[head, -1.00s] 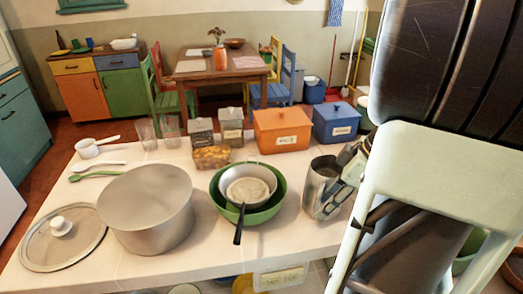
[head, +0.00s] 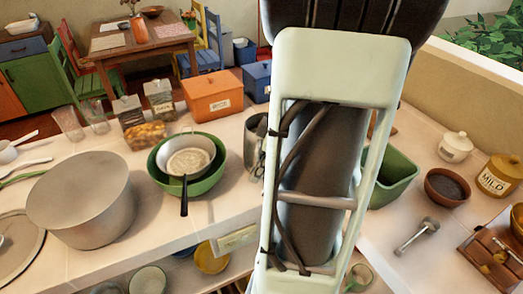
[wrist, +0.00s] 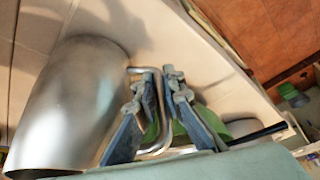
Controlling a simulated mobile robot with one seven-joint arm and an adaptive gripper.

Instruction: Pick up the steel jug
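The steel jug (head: 252,145) stands on the pale counter right of the green bowl. In the head view it is largely hidden behind my arm. In the wrist view its shiny body (wrist: 65,105) fills the left side, and its bent handle (wrist: 160,128) reaches between my fingers. My gripper (wrist: 160,76) is open around the handle, one finger on each side. A gap shows between the handle and the right finger. In the head view my fingers are mostly hidden behind my arm.
A green bowl (head: 210,183) with a strainer and a big pot (head: 80,205) stand left of the jug. An orange box (head: 212,95) and a blue box (head: 257,78) are behind. A green tub (head: 397,178) and brown bowl (head: 447,187) are at right.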

